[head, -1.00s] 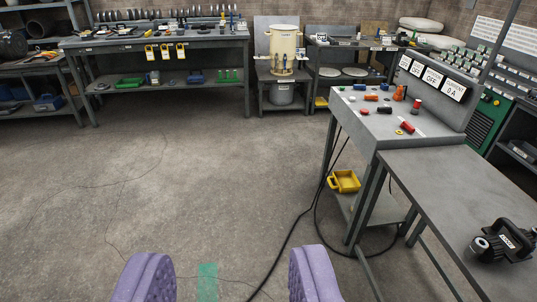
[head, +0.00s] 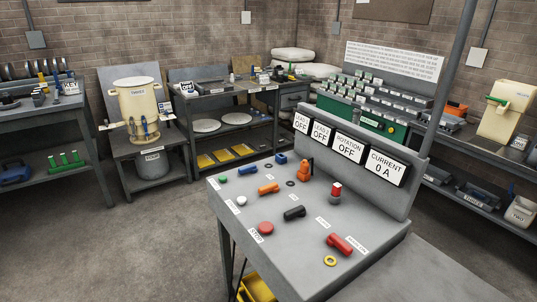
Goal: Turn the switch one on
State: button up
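The control desk (head: 305,262) stands at the centre right with its sloped grey top facing me. It carries several switch-like handles: a blue one (head: 248,170), an orange one (head: 268,188), a black one (head: 294,213) and a red one (head: 339,244). Their small labels are too small to read, so I cannot tell which is switch one. Displays above read OFF on the left one (head: 301,123), on the rotation one (head: 348,145) and between them; the current display (head: 386,166) reads 0 A. My gripper is not in view.
A red round button (head: 265,229), a red-topped knob (head: 335,193) and a yellow ring (head: 330,261) are also on the desk. A post (head: 445,80) rises at its right. A beige pot (head: 138,103) stands behind left. The floor (head: 140,250) left of the desk is clear.

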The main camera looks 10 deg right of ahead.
aim_at(253, 169)
jog(key=i+j, duration=0.1)
jog(key=i, duration=0.4)
jog(key=i+j, duration=0.15)
jog(key=i, duration=0.3)
jog(key=i+j+z, duration=0.1)
jog(key=i, duration=0.4)
jog(key=i+j, duration=0.2)
jog(key=i, duration=0.3)
jog(key=i+j, duration=0.15)
jog(key=i, duration=0.3)
jog(key=i+j+z, duration=0.1)
jog(key=i, duration=0.4)
